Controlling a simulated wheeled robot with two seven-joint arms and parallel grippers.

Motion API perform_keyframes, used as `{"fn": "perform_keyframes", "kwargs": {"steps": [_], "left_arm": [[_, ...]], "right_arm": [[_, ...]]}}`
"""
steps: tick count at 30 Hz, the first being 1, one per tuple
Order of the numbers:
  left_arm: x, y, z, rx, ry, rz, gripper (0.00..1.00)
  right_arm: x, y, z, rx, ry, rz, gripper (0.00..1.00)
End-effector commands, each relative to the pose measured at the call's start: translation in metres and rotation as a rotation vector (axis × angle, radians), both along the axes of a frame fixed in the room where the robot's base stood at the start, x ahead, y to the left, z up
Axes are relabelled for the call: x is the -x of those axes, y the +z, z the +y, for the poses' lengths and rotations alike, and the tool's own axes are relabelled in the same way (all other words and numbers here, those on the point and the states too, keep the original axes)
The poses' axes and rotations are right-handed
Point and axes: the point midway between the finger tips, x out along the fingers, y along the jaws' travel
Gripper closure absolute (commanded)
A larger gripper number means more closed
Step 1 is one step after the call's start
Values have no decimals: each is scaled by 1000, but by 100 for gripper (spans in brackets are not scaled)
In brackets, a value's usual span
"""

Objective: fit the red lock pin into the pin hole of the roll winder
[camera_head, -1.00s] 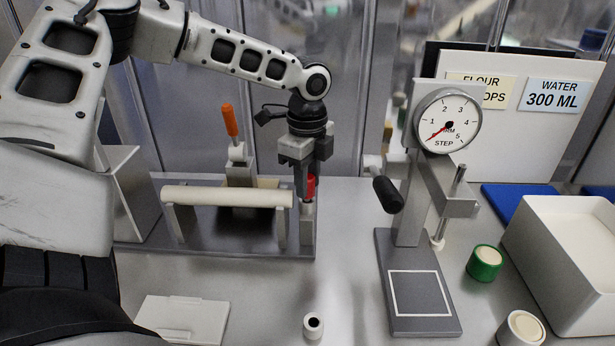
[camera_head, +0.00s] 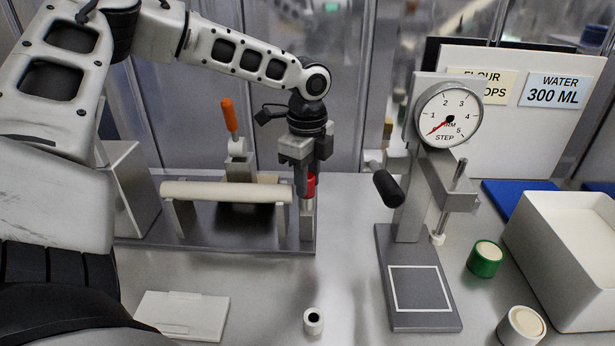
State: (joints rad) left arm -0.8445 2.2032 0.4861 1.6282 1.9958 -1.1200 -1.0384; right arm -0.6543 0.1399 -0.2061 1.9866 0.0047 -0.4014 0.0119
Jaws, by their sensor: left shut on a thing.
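The red lock pin (camera_head: 311,185) is upright at the right end of the roll winder. My left gripper (camera_head: 306,182) is shut on it from above, and the fingers hide part of it. The pin's lower end is at the top of a small metal post (camera_head: 306,222); I cannot tell how deep it sits in the hole. The roll winder has a grey base (camera_head: 220,236) and a pale roll (camera_head: 225,193) resting across its supports. My right gripper is not in view.
An orange-handled clamp (camera_head: 230,120) stands behind the roll. A dial press (camera_head: 447,115) with a black-knobbed crank (camera_head: 388,189) stands to the right. A small white cylinder (camera_head: 313,321) and a white plate (camera_head: 182,315) are in front. A white bin (camera_head: 570,290) is far right.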

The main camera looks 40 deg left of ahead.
Motion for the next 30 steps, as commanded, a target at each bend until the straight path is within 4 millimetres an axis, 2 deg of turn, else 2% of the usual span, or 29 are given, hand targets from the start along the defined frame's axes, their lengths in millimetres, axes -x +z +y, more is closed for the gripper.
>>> {"fn": "perform_keyframes", "kwargs": {"steps": [9, 10, 12, 18, 20, 30], "left_arm": [[1, -2, 0, 0, 0, 2, 96], [1, -3, 0, 0, 0, 2, 66], [1, -3, 0, 1, 0, 3, 47], [1, -2, 0, 0, 0, 2, 46], [1, -2, 0, 0, 0, 2, 36], [0, -1, 0, 0, 0, 1, 36]], "right_arm": [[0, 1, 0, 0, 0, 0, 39], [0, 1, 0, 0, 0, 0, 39], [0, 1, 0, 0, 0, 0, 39], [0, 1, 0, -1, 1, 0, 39], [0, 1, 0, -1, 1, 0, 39], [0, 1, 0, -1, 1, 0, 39]]}}
